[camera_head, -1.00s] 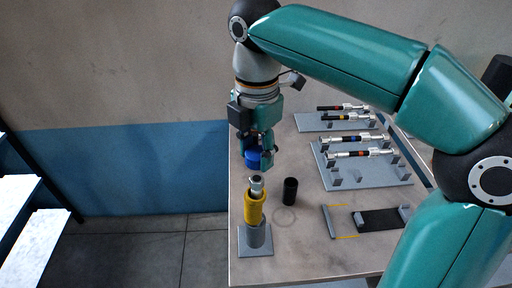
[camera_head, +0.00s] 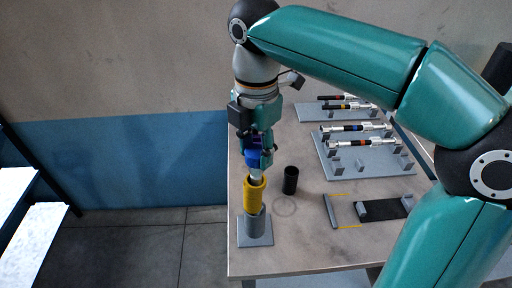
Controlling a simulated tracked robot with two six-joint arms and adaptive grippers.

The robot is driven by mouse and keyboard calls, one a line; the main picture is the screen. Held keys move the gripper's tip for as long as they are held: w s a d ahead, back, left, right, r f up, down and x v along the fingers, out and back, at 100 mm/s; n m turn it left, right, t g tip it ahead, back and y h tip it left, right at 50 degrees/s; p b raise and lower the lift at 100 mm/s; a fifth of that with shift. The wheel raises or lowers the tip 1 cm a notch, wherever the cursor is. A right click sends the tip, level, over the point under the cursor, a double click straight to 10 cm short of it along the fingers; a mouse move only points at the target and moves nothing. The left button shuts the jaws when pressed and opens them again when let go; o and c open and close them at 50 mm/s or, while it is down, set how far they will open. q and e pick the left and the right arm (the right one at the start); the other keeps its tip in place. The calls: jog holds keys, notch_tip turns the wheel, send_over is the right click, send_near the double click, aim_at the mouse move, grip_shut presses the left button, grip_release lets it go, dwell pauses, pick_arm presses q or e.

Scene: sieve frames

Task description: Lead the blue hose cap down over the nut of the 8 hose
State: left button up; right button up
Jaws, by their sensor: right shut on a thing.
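My right gripper (camera_head: 256,150) points down and is shut on the blue hose cap (camera_head: 254,159), with its fingers hiding part of the cap. Below it stands the yellow hose (camera_head: 254,195) with its metal nut end (camera_head: 256,177) upward, in a grey holder (camera_head: 256,230) with a square base. The cap is right above the nut, close to it or touching; I cannot tell whether it covers any of the nut. No number is readable on the hose. My left gripper is not in view.
A black cylinder (camera_head: 291,180) stands just right of the hose on the table (camera_head: 300,245). Grey racks (camera_head: 372,168) with banded metal-ended pieces lie at the back right. A black strip (camera_head: 385,208) lies on the right. The table front is clear.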

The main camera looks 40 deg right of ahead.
jog(key=shift+f, duration=0.1)
jog(key=shift+f+b, duration=1.1)
jog(key=shift+f, duration=0.25)
jog(key=o, duration=0.8)
jog(key=shift+o, duration=0.2)
notch_tip(320, 180, up, 7)
jog(key=shift+w+f, duration=0.1)
jog(key=shift+r, duration=0.3)
dwell(0.4)
